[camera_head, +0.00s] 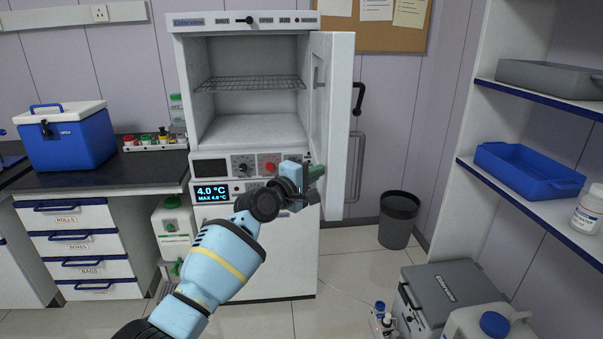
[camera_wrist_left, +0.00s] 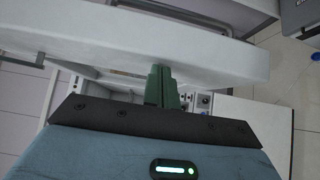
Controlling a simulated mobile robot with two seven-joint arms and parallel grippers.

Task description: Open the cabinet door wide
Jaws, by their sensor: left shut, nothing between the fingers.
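The white cabinet (camera_head: 248,100) stands in the middle of the head view. Its upper compartment is open, with a wire shelf inside. Its door (camera_head: 338,110) is hinged on the right and swung outward, seen nearly edge-on, with a long vertical handle (camera_head: 357,165) on its outer side. My left gripper (camera_head: 318,172) is shut and empty, at the lower inner side of the door, close to it. In the left wrist view the green fingers (camera_wrist_left: 161,88) are together and point at the white door edge (camera_wrist_left: 150,45). I cannot tell whether they touch it. My right gripper is not in view.
A dark bin (camera_head: 399,220) stands on the floor right of the door. Shelves with a blue tray (camera_head: 528,170) are at the right. A grey case (camera_head: 445,290) sits on the floor at front right. A counter with a blue cooler box (camera_head: 65,138) is at the left.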

